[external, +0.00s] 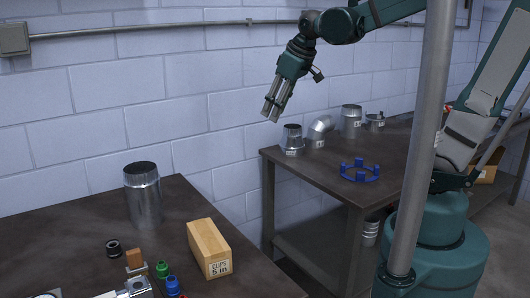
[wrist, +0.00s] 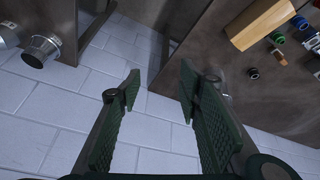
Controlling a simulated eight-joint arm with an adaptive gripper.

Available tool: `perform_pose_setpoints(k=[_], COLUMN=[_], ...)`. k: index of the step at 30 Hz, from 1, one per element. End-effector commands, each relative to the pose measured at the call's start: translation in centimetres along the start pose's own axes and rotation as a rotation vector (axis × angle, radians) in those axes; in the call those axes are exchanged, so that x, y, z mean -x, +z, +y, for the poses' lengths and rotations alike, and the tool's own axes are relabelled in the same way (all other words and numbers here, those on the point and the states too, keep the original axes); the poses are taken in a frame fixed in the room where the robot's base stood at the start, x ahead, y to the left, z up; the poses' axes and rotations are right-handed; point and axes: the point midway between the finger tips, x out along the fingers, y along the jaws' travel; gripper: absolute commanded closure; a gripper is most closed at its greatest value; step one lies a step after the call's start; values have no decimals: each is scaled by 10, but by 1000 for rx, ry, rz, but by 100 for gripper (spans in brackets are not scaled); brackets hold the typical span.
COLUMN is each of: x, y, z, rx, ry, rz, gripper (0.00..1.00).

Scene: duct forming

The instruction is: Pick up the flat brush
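A small item with a brown block-like top (external: 135,258) lies on the near table in the external view, beside the green cap. It may be the flat brush, but it is too small to be sure. In the wrist view a similar brown piece (wrist: 278,56) shows at the upper right. My gripper (external: 271,110) hangs in the air in front of the wall, above and between the two tables, far from this item. In the wrist view its two fingers (wrist: 158,88) stand apart with nothing between them.
The near table (external: 60,235) holds a metal duct (external: 143,195), a wooden clips box (external: 208,248), a dark ring (external: 113,248), and green (external: 162,269) and blue (external: 173,286) caps. A grey post (external: 425,150) stands in front.

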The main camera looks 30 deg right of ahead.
Motion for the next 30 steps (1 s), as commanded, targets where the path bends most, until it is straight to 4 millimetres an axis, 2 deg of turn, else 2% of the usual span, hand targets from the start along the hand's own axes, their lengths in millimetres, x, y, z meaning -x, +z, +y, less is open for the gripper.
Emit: perform_pose_setpoints(k=[3, 15, 23, 30], x=[-13, -59, -93, -126], y=[-17, -64, -88, -103], z=[-18, -84, -134, -186], rx=[53, 231, 348, 457], ry=[-19, -78, -114, -146], rz=[-19, -83, -123, -159], gripper=[65, 65, 65, 65])
